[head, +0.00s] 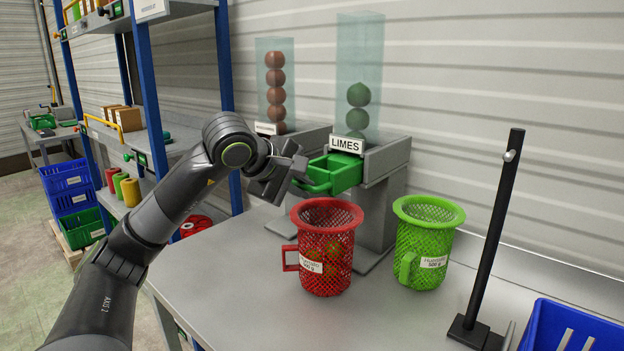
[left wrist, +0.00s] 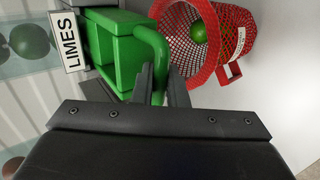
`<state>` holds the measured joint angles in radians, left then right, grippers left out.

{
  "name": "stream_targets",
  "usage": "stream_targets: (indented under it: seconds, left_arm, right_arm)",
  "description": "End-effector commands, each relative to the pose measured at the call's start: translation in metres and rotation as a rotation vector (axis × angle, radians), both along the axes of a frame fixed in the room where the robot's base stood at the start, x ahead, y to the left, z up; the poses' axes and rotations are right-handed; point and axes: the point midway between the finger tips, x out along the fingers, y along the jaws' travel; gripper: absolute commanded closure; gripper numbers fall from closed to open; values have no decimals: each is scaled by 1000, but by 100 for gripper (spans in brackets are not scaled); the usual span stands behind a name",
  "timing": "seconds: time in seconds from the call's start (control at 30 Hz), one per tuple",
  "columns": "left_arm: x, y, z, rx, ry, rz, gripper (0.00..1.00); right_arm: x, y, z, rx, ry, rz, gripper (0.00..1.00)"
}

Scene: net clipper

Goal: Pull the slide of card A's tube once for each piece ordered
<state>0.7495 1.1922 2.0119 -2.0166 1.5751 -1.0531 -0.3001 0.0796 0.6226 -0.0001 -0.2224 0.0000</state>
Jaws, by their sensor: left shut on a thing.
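The limes tube (head: 358,90) is clear and holds several green limes. Its sign (head: 346,145) reads LIMES. The green slide (head: 342,172) below it sticks out toward the front and looks empty. My left gripper (head: 300,182) is shut on the slide's handle (left wrist: 152,50). The red mesh basket (head: 325,250) stands on the table under the slide's front and holds limes; one lime (left wrist: 199,32) shows inside it in the left wrist view. My right gripper is not in view. Card A is not readable here.
A second tube (head: 276,85) with several brown-red balls stands left of the limes tube. A green mesh basket (head: 425,245) stands to the right. A black post (head: 490,240) and a blue crate (head: 570,325) are farther right. The table front (head: 220,300) is clear.

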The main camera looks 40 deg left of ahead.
Motion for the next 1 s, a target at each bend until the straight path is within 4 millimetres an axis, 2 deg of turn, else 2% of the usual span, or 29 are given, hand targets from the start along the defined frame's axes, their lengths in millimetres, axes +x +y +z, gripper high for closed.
stream_targets:
  seconds: [0.03,0.3,1.0]
  left_arm:
    - [5,1,8,-1,-11,4,100]
    - [24,-1,8,1,-9,4,100]
    - [73,-5,7,1,-12,5,100]
  right_arm:
    - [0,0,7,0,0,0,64]
    - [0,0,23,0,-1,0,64]
    - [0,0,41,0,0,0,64]
